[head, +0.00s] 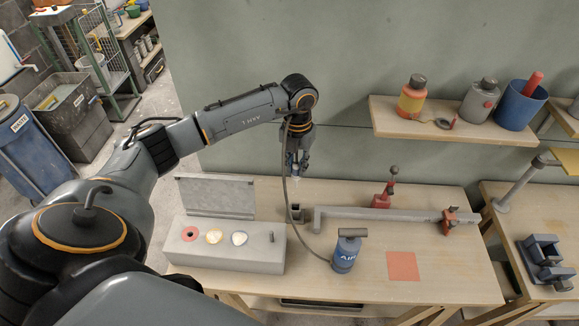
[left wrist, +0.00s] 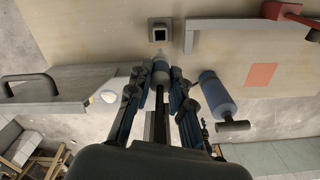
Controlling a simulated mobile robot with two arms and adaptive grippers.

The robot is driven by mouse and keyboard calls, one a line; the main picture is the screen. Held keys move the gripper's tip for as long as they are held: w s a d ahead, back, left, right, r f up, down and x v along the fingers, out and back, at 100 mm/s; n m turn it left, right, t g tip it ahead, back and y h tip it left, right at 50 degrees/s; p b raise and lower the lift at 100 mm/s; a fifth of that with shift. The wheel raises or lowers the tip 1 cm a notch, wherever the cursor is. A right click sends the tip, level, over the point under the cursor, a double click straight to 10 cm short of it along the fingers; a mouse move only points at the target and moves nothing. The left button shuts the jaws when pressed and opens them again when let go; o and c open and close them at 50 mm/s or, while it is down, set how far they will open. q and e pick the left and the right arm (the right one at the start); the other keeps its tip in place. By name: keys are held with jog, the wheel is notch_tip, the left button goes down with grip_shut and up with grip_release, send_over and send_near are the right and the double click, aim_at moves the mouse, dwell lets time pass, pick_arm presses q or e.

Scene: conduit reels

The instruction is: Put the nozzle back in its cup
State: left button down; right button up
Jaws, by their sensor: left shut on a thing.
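The nozzle (left wrist: 160,74) is in my left gripper (left wrist: 160,84), whose fingers are shut on it, with its pale tip pointing out beyond them. In the head view my left gripper (head: 296,160) hangs over the bench with the nozzle tip below it. The cup (head: 297,213), a small square dark-mouthed holder, stands on the bench below the nozzle. In the left wrist view the cup (left wrist: 158,31) lies just ahead of the nozzle tip, apart from it. A hose runs from the gripper down to the blue AIR canister (head: 345,252). My right gripper is out of view.
A grey conduit (head: 375,214) lies to the right of the cup, near a red clamp (head: 383,198). A grey box (head: 225,257) with an open lid (head: 217,198) stands to the left. A red square (head: 403,266) marks the bench. A shelf (head: 450,130) holds bottles.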

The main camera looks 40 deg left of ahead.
aim_at(296, 186)
pick_arm(q)
jog(key=shift+f+m+b, duration=0.5)
jog(key=shift+f+b, duration=1.1)
jog(key=shift+f, duration=0.35)
jog(key=shift+m, duration=0.5)
jog(key=shift+f+b, duration=1.9)
jog(key=shift+f, duration=0.3)
jog(key=shift+f, duration=0.3)
jog(key=shift+f+b, duration=2.2)
jog(key=shift+f, duration=0.4)
jog(key=c, duration=1.1)
grip_release()
